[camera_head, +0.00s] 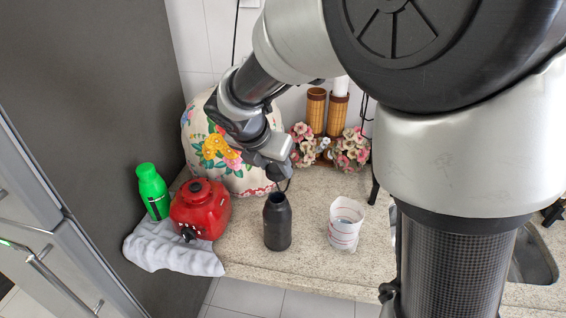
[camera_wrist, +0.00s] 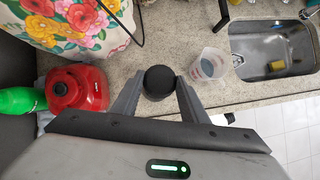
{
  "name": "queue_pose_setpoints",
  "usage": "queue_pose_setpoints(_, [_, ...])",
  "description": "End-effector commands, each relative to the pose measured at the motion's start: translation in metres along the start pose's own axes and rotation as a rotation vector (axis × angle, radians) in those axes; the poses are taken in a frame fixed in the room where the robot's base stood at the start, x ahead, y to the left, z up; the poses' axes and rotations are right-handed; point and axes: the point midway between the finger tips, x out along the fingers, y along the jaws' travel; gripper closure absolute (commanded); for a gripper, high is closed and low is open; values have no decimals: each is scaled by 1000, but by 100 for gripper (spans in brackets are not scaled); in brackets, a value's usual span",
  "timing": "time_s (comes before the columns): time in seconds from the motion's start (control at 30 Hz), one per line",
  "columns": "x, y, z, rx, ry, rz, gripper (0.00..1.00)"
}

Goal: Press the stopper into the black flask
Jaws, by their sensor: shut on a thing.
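The black flask (camera_head: 277,222) stands upright on the speckled counter, and its neck looks open in the head view. My gripper (camera_head: 278,176) is above the flask's mouth, with a gap between them. In the wrist view my gripper (camera_wrist: 158,86) has its two fingers closed on a round black stopper (camera_wrist: 160,80). The stopper shows there from above as a dark disc. The flask cannot be made out in the wrist view.
A red appliance (camera_head: 202,208) on a grey cloth (camera_head: 170,250) and a green bottle (camera_head: 153,190) stand left. A clear measuring cup (camera_head: 345,225) stands right, near the sink (camera_wrist: 270,50). A floral cover (camera_head: 215,150) and bamboo canisters (camera_head: 337,112) are behind.

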Motion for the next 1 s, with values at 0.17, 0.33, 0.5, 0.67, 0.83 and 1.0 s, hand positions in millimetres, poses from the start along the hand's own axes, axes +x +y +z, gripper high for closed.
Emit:
queue_pose_setpoints(0.17, [8, 0, -5, 0, 0, 0, 81])
queue_pose_setpoints(0.33, [21, 0, -12, 0, 0, 1, 81])
queue_pose_setpoints(0.5, [35, 0, -20, 0, 0, 1, 81])
queue_pose_setpoints(0.67, [47, 0, -27, -1, 0, 1, 81])
queue_pose_setpoints(0.83, [54, 0, -31, 0, 0, 1, 81])
queue_pose_setpoints(1.0, [55, 0, -31, 0, 0, 1, 81])
